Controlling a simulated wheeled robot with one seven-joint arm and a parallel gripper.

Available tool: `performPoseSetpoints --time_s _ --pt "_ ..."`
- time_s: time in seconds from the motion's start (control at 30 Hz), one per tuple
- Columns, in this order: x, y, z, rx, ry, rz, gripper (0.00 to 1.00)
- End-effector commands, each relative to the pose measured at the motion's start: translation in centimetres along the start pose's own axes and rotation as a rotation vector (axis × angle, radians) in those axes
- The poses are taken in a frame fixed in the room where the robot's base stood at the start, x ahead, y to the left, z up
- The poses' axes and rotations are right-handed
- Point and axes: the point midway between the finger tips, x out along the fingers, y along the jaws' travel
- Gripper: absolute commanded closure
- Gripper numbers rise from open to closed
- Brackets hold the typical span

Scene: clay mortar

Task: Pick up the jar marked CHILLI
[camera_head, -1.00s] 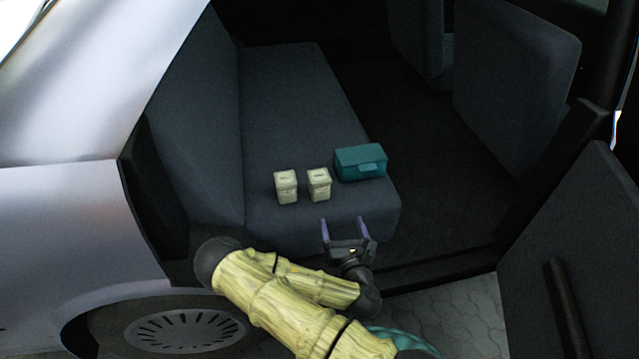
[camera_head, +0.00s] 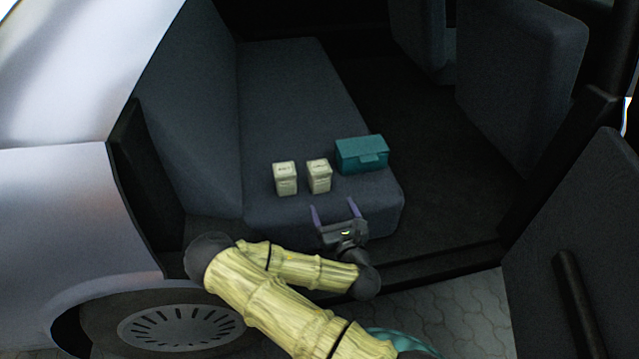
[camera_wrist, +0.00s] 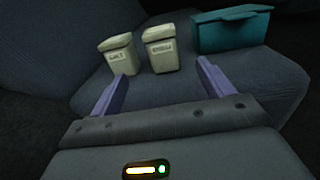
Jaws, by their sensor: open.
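The jar marked CHILLI (camera_head: 319,178) is a cream, lidded, squarish jar standing upright on the car's rear seat.
A teal lidded box (camera_head: 362,154) sits close to the right of the CHILLI jar. The grey seat (camera_head: 290,85) is clear behind the jars, and its backrest (camera_head: 195,130) rises at the left. The door frame and open door (camera_head: 575,240) stand at the right.

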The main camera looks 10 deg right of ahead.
Motion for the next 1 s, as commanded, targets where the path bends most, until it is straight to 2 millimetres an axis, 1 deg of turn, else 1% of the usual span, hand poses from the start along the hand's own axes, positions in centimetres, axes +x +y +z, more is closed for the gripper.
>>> performPoseSetpoints --time_s 0.03,0.2,0.5,0.6,0.7,1.0 --pt "0.5 0.0 -0.5 0.002 -0.004 0.000 0.20" --pt "1.9 0.0 -0.3 0.002 -0.003 0.001 0.20" --pt "7.3 -0.1 0.0 0.002 -0.003 0.000 0.20" --pt "8.5 -0.1 0.0 0.002 -0.002 0.000 0.20" --pt "8.9 -0.1 0.1 -0.001 0.000 -0.001 0.20" --pt "9.0 -0.1 0.1 0.000 0.000 -0.001 0.20"
